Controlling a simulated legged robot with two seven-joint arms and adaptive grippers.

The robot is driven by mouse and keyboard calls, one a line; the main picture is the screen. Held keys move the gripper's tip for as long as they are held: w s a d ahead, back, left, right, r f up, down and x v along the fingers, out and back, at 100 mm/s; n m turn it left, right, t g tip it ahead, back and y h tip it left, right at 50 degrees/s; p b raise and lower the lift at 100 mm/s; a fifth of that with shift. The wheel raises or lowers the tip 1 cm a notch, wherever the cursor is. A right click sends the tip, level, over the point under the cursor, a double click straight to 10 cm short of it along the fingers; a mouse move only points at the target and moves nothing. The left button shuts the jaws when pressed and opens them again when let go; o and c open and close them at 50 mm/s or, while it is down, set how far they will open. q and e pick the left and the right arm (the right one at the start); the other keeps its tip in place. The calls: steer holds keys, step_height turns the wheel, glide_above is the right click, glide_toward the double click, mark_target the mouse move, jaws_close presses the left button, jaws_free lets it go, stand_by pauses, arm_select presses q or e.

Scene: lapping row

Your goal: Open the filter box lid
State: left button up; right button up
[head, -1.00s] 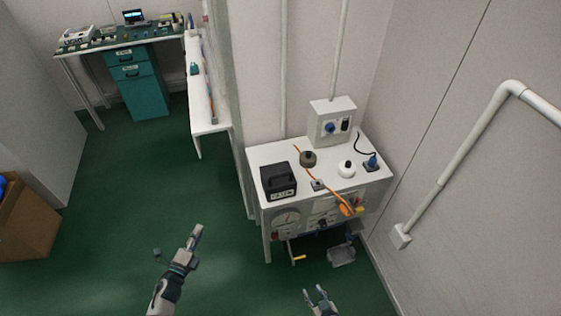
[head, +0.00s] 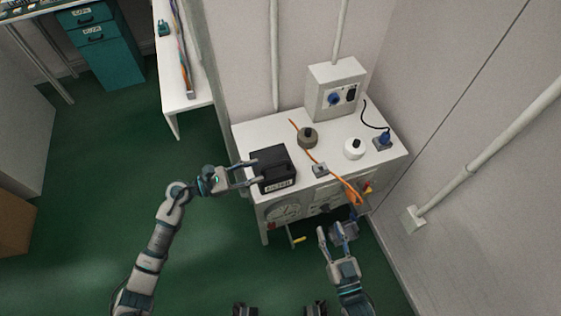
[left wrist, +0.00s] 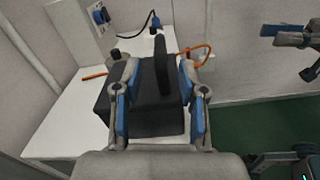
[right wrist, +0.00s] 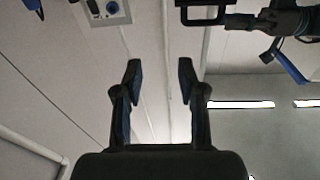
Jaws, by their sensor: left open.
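The black filter box (head: 272,168) sits on the left front part of the white bench top, with a pale label on its front and its lid down. My left gripper (head: 250,172) is open at the box's left side. In the left wrist view the box (left wrist: 150,118) lies between and beyond the open fingers (left wrist: 153,100), with a dark raised handle on top; I cannot tell whether the fingers touch it. My right gripper (head: 337,236) is open and empty in front of the bench, below its top. Its fingers show apart in the right wrist view (right wrist: 157,85).
The white bench (head: 250,135) also carries a brown round weight (head: 307,138), a white round piece (head: 354,149), an orange cable (head: 338,180) and a grey box with a blue socket (head: 335,90). A wall stands close on the right.

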mark_target(284, 162)
arm_select(q)
steer(key=x, duration=0.8)
steer(key=shift+d, duration=0.15)
jaws_close()
